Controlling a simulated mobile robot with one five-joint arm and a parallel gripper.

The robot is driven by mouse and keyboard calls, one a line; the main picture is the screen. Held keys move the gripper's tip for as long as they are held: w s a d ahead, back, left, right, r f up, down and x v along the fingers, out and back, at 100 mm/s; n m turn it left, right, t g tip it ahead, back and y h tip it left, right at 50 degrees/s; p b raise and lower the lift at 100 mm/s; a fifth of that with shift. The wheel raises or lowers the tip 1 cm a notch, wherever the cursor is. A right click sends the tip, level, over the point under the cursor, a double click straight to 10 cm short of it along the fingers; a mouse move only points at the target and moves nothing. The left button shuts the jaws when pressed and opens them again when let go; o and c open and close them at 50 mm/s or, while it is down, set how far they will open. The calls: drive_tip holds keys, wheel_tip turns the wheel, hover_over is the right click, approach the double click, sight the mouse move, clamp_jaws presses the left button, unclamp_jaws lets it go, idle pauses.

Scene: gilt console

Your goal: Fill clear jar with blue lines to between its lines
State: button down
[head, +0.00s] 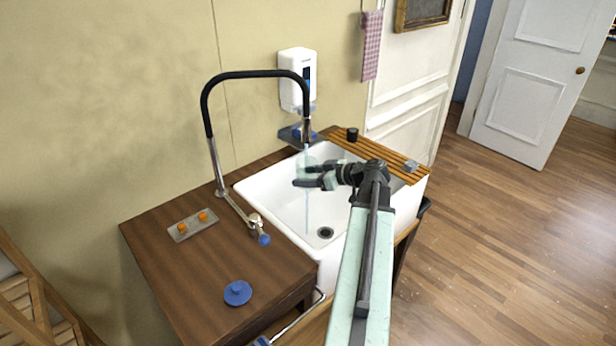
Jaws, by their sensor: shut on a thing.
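My gripper (308,177) reaches over the white sink (277,208), shut on a faint clear jar (306,161). The jar shows only as a pale see-through shape around the fingers, below the tap's spout. Its blue lines and the water level inside cannot be made out. The tap (256,74) has a black arched hose, with its spout (306,130) pointing down above the jar. A thin pale streak, seemingly water, runs down below the gripper towards the basin.
A blue round lid (237,293) and a grey plate with orange knobs (193,225) lie on the counter (165,262). A slatted wooden board (375,153) crosses the sink's back right, bearing a black cup (352,134) and a grey block (411,166). A white dispenser (297,79) hangs behind.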

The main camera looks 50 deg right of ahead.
drive_tip(key=w+d, duration=0.5)
drive_tip(key=shift+d, duration=0.15)
idle(0.7)
drive_tip(key=shift+w, duration=0.1)
idle(6.5)
